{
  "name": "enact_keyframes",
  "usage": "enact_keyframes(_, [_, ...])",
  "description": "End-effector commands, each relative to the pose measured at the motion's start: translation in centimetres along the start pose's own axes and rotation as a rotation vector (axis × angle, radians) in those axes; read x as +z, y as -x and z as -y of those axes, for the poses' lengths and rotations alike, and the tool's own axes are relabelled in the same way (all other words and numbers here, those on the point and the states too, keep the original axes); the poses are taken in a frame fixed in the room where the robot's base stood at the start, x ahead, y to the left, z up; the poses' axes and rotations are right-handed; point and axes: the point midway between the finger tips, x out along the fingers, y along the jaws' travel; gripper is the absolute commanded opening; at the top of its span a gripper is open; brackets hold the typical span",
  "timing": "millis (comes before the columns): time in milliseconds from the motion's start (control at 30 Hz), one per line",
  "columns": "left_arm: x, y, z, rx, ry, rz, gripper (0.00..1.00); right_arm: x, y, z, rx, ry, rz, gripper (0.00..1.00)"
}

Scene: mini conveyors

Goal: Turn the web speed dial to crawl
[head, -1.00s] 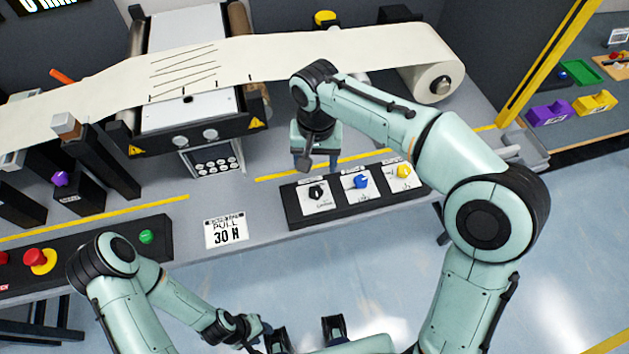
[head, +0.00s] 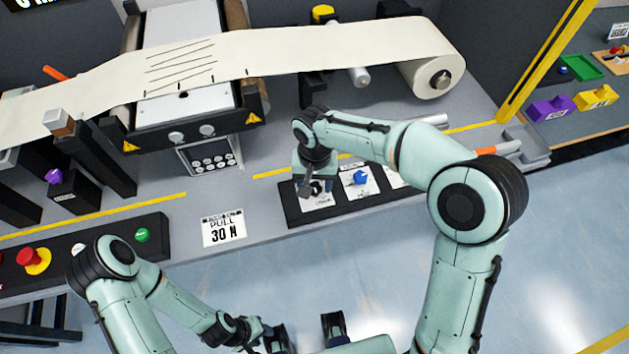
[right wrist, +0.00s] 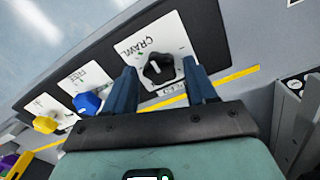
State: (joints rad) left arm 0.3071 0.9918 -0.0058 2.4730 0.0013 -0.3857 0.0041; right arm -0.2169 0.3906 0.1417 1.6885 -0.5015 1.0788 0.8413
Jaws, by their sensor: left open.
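The black dial (right wrist: 158,68) sits on a white plate lettered CRAWL in the right wrist view. A small white mark shows on its knob. It also shows, partly covered, in the head view (head: 317,188). My right gripper (head: 316,190) is over this dial; in the right wrist view its fingers (right wrist: 161,78) are apart, one on each side of the knob, with gaps visible. My left gripper (head: 305,333) is open and empty at the bottom of the head view, well away from the dials.
A blue dial (head: 360,177) and a yellow dial (right wrist: 46,124) share the black panel (head: 296,215). A PULL 30 N card (head: 223,228) lies left of it. Red (head: 26,257) and green (head: 142,235) buttons are farther left. The white web (head: 300,50) runs behind.

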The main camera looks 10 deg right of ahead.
Motion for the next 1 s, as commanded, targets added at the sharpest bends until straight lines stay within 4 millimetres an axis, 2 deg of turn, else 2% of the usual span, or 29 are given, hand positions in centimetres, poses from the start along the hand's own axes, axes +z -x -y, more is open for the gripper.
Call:
enact_keyframes(33, [0.0,0.0,0.0,0.0,0.0,0.0,0.43,0.0,0.0,0.0,0.0,0.0,0.0,0.38])
enact_keyframes(100, [0.0,0.0,0.0,0.0,0.0,0.0,0.43,0.0,0.0,0.0,0.0,0.0,0.0,0.15])
enact_keyframes(133, [0.0,0.0,0.0,0.0,0.0,0.0,0.43,0.0,0.0,0.0,0.0,0.0,0.0,0.07])
enact_keyframes(567, [-0.1,0.3,-0.1,0.0,0.0,-0.001,0.43,0.0,0.1,0.0,0.0,0.078,0.0,0.08])
enact_keyframes(1000, [-0.3,1.6,-0.7,0.002,-0.003,-0.007,0.43,0.0,0.1,0.1,0.0,0.422,0.0,0.08])
